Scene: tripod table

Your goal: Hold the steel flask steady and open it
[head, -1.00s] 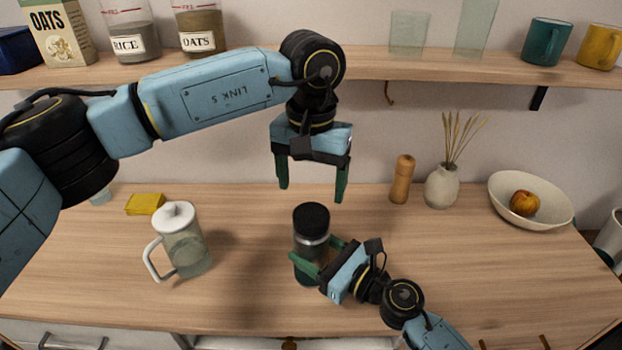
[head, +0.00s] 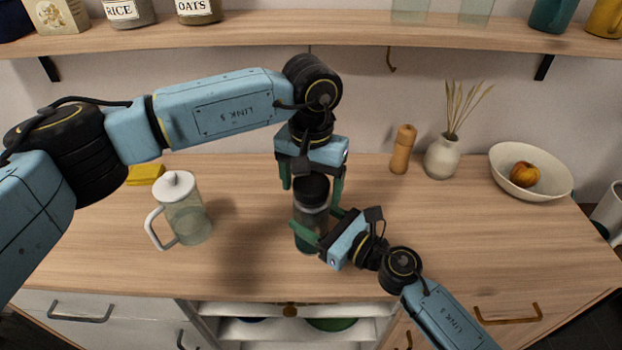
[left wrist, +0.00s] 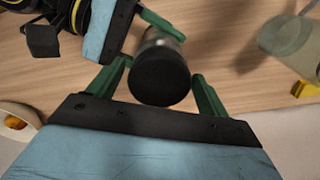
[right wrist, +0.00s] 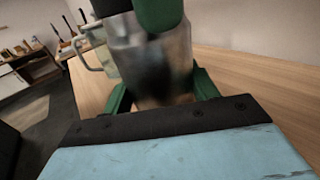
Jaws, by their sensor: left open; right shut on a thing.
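The steel flask (head: 310,217) stands upright on the wooden counter in the head view, with a black lid (head: 312,188) on top. My right gripper (head: 318,236) is shut around the flask's lower body from the right; the flask body (right wrist: 155,60) also fills the space between its fingers in the right wrist view. My left gripper (head: 313,190) points down over the flask, open, with its green fingers on either side of the lid. In the left wrist view the lid (left wrist: 160,78) lies between the two fingertips, with small gaps visible.
A glass pitcher with a white lid (head: 184,215) stands left of the flask. A yellow sponge (head: 146,175) lies behind it. A wooden mill (head: 402,150), a vase (head: 442,157) and a bowl (head: 540,182) are at the back right. A shelf (head: 330,36) runs above.

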